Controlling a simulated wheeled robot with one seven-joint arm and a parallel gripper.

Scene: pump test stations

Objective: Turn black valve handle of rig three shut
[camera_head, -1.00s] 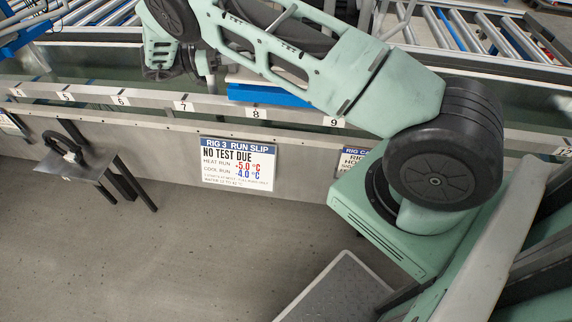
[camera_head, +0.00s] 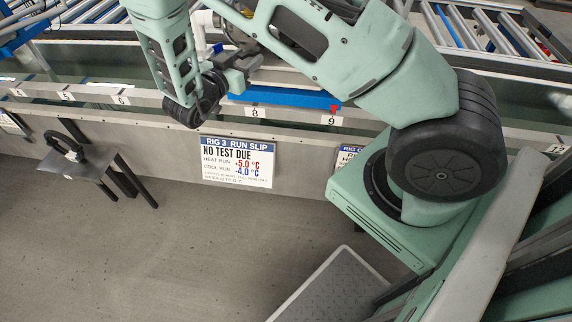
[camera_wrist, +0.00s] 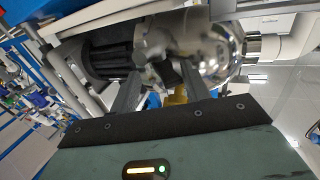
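In the wrist view my gripper (camera_wrist: 160,85) has its two grey fingers spread apart, pointing at a shiny metal pump body (camera_wrist: 215,50). A dark piece shows between and behind the fingers; I cannot tell whether it is the black valve handle or whether the fingers touch it. A yellow part (camera_wrist: 178,97) shows low between the fingers. In the head view my gripper (camera_head: 238,72) is small and partly hidden by my arm, near a white pipe (camera_head: 203,25). The black valve handle cannot be made out clearly in either view.
A Rig 3 run slip (camera_head: 237,162) hangs on the grey front wall. A blue tray edge (camera_head: 285,97) with a red part (camera_head: 335,108) lies behind the numbered rail. A small bracket table (camera_head: 75,168) juts out at left. A white pipe (camera_wrist: 285,45) is right of the pump.

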